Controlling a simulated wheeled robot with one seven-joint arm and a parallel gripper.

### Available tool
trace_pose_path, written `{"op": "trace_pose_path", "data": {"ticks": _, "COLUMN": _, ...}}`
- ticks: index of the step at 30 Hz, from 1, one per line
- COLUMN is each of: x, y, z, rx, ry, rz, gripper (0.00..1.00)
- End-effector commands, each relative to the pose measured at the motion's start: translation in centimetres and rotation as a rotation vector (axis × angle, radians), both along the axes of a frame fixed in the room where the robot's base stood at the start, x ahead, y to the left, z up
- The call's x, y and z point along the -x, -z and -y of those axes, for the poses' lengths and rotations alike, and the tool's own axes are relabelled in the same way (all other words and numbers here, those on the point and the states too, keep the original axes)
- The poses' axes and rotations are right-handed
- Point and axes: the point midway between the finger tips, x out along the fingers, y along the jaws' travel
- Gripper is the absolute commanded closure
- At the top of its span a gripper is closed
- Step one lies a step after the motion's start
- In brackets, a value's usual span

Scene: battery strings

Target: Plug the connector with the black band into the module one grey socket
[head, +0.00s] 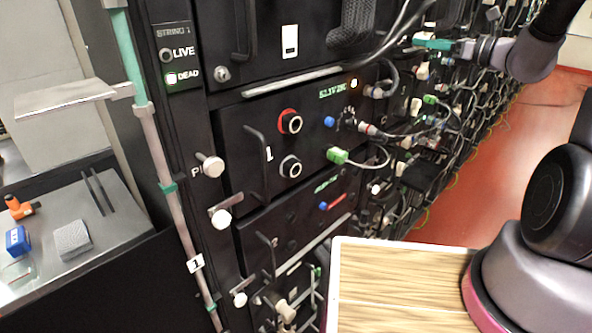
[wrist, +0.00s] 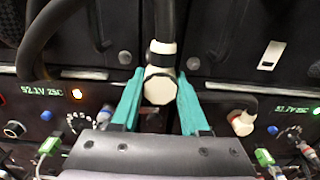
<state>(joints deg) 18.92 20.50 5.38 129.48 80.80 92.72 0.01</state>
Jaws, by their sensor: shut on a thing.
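My gripper (wrist: 160,104) has its teal fingers on either side of a white connector (wrist: 159,88) with a black band, and is shut on it. A thick black cable rises from the connector. In the head view my gripper (head: 424,43) is at the upper right, in front of the rack; the connector is too small to make out there. Module one (head: 225,133), marked 1, is left of my gripper. Its grey-ringed socket (head: 290,166) is empty, below an empty red-ringed socket (head: 290,122).
A status panel (head: 178,62) shows DEAD lit green. Green plugs, including one on module one (head: 338,155), and many cables crowd the rack to the right. A wooden-topped surface (head: 400,285) stands at the lower front. A grey bench (head: 110,235) with small items is at left.

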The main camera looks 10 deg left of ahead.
Motion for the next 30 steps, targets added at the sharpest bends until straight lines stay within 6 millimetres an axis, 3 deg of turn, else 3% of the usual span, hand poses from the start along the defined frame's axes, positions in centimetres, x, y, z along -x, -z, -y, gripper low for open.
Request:
{"op": "trace_pose_path", "data": {"ticks": 18, "x": 2.2, "y": 0.0, "z": 3.1, "rx": 0.0, "ry": 0.002, "rz": 0.0, "gripper": 1.0}}
{"op": "trace_pose_path", "data": {"ticks": 30, "x": 2.6, "y": 0.0, "z": 3.6, "rx": -0.001, "ry": 0.001, "rz": 0.001, "gripper": 1.0}}
